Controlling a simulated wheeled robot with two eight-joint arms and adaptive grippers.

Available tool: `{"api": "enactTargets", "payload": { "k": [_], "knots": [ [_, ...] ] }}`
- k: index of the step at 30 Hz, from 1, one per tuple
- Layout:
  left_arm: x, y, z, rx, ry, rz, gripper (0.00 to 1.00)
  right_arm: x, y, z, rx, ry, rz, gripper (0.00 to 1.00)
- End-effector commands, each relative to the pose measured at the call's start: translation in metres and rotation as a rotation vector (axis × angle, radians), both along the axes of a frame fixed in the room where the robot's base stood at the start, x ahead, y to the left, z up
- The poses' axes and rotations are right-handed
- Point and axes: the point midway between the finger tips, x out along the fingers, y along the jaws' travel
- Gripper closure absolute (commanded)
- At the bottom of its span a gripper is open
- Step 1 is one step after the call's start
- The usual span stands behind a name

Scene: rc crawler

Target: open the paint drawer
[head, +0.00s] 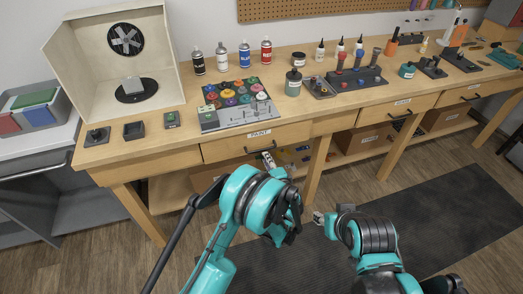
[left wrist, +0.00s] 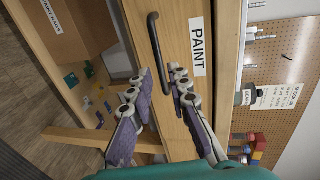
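My left gripper (left wrist: 160,80) is open there, one finger on each side, with nothing clearly gripped. In the head view it (head: 268,160) is at the handle. My right gripper (head: 319,217) is low over the dark mat; its fingers are mostly hidden.
Paint pots in a rack (head: 238,93), spray cans and a white spray booth (head: 118,50) stand on the bench. More drawers (head: 398,108) are to the right. Cardboard boxes (head: 365,138) sit on the lower shelf. The floor mat (head: 440,215) in front is clear.

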Motion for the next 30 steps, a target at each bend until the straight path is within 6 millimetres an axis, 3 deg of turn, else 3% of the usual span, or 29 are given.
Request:
{"api": "enactTargets", "payload": {
  "k": [5, 15, 27, 30],
  "knots": [
    [0.013, 0.003, -0.007, 0.01, -0.005, -0.001, 0.82, 0.0, 0.0, -0.006, 0.0, 0.0, 0.0, 0.6],
    [0.063, 0.019, -0.018, 0.009, -0.005, -0.001, 0.82, 0.0, 0.0, -0.022, 0.0, 0.0, 0.0, 0.6],
    [0.073, 0.022, -0.018, 0.008, -0.004, -0.003, 0.82, 0.0, 0.0, -0.024, 0.0, 0.0, 0.0, 0.6],
    [0.072, 0.022, -0.018, 0.007, -0.004, -0.003, 1.0, 0.0, 0.0, -0.024, 0.0, 0.0, 0.0, 0.6]
  ]
}}
